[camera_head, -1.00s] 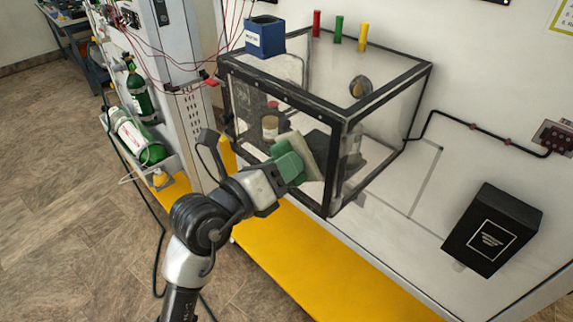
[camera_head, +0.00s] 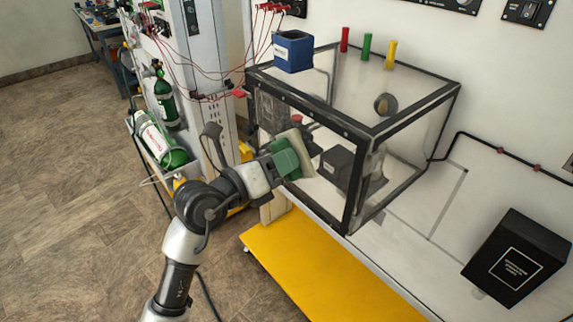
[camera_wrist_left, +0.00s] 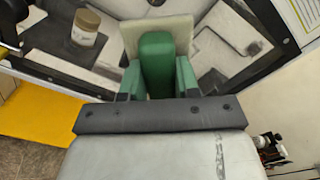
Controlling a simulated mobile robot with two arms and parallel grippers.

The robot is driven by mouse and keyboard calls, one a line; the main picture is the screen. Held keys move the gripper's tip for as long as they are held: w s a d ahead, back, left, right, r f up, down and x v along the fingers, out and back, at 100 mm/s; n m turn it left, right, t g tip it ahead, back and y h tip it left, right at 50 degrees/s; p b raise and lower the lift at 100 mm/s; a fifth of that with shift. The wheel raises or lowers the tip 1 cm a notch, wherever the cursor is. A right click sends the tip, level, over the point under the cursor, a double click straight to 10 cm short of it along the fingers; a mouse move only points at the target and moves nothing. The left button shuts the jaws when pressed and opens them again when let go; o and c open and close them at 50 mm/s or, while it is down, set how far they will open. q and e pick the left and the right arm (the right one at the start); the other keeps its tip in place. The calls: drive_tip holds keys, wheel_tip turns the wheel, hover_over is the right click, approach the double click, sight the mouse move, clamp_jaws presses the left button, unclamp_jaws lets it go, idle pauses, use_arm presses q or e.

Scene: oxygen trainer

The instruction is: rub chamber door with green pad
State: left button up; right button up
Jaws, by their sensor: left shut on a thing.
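The chamber (camera_head: 362,122) is a clear box with a black frame, and its door (camera_head: 327,120) is the front pane facing my arm. My left gripper (camera_head: 290,160) is shut on the green pad (camera_head: 298,155), which has a pale cream face turned toward the door. The pad is in front of the door pane; I cannot tell whether it touches. In the left wrist view the green block (camera_wrist_left: 157,60) sits between the fingers, with the cream face (camera_wrist_left: 158,35) beyond it and the door frame around. My right gripper is not in view.
A blue box (camera_head: 293,52) and red, green and yellow pegs stand at the chamber's top and back. A black box (camera_head: 513,258) is at the right. A yellow shelf (camera_head: 320,275) lies below. Green cylinders (camera_head: 165,105) stand at the left. A jar (camera_wrist_left: 86,26) shows behind the pane.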

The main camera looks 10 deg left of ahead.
use_arm(q)
drive_tip(key=w+a, duration=0.2)
drive_tip(key=shift+w+a, duration=0.1)
drive_tip(key=shift+a, duration=0.3)
drive_tip(key=v, duration=0.6)
idle(0.5)
drive_tip(key=v, duration=0.3)
idle(0.5)
